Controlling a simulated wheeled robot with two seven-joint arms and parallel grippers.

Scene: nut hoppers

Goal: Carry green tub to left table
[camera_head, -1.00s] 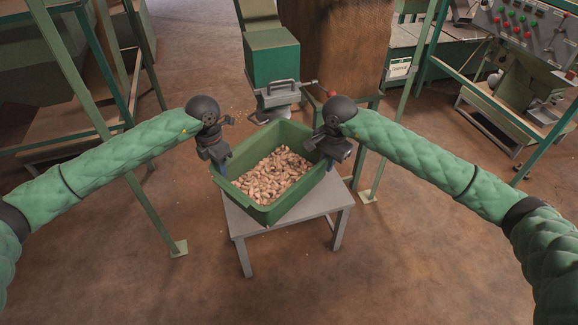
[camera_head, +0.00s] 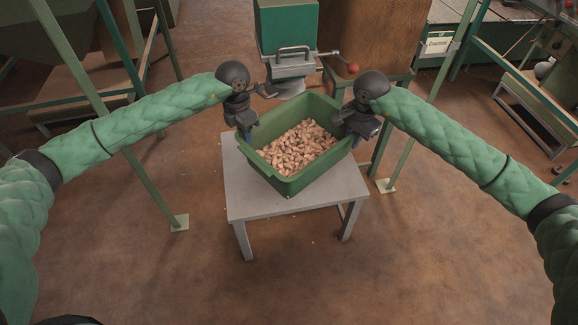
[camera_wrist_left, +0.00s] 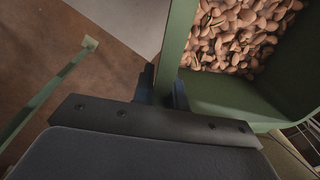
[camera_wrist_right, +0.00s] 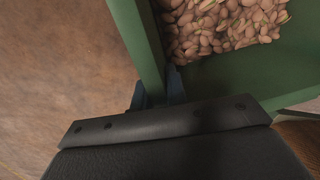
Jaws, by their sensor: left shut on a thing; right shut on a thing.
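The green tub (camera_head: 321,172), filled with brown nuts (camera_head: 297,148), is over the back right part of a small grey table (camera_head: 252,204). I cannot tell whether its base touches the tabletop. My left gripper (camera_head: 246,132) is shut on the tub's left rim, and the left wrist view shows the tub wall (camera_wrist_left: 178,42) between its fingers (camera_wrist_left: 163,90). My right gripper (camera_head: 356,139) is shut on the right rim, and the right wrist view shows the wall (camera_wrist_right: 138,40) between its fingers (camera_wrist_right: 157,90). The tub looks about level.
A green machine (camera_head: 287,30) with a grey spout, handle and red-knobbed lever (camera_head: 352,68) stands just behind the tub. Green frame posts (camera_head: 160,185) stand at left and right (camera_head: 412,130), with feet on the floor. The brown floor in front of the table is clear.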

